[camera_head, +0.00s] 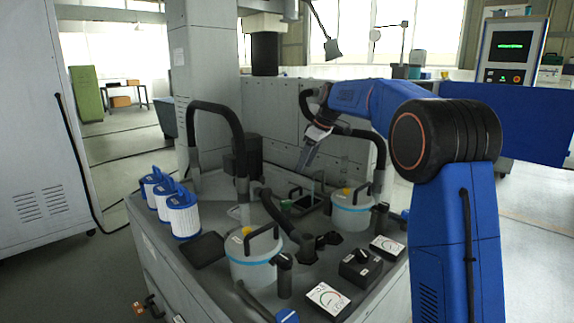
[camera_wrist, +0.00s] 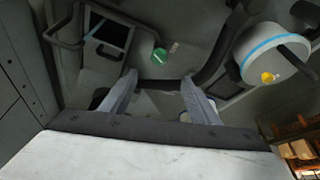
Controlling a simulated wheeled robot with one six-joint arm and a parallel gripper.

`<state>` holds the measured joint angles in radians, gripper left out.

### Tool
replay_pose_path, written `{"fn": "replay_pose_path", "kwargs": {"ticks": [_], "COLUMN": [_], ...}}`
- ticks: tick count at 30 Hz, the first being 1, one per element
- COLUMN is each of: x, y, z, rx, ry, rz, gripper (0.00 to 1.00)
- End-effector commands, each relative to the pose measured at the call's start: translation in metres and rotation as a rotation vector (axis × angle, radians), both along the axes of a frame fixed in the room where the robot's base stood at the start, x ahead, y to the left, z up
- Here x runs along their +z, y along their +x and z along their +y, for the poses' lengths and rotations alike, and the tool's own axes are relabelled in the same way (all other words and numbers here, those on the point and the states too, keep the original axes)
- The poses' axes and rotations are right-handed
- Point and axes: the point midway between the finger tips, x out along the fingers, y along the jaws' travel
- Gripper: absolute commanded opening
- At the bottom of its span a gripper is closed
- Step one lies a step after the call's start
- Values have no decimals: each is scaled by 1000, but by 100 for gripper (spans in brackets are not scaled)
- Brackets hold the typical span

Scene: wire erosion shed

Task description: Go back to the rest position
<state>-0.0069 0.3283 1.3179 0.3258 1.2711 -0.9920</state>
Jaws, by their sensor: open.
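My gripper (camera_head: 307,160) hangs at the end of my blue arm, over the back part of the grey machine table (camera_head: 160,262). In the wrist view the two fingers of my gripper (camera_wrist: 158,92) stand apart with nothing between them. Below and beyond the fingers are a dark hose and a small green-capped item (camera_wrist: 159,54). Part of the table behind my arm is hidden in the head view.
Two grey canisters with blue bands, one at front (camera_head: 252,262) and one at right (camera_head: 352,212), stand on the table. Several white-and-blue filter cartridges (camera_head: 184,216) stand at left. Hoses arch up nearby. A control box (camera_head: 360,268) and gauge cards lie at front right.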

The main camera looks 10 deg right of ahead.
Motion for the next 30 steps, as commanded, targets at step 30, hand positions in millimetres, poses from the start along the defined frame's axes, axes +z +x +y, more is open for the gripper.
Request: {"fn": "replay_pose_path", "kwargs": {"ticks": [30], "x": [16], "y": [-262], "z": [-39], "rx": [-439], "ry": [-28], "rz": [22], "gripper": [56]}}
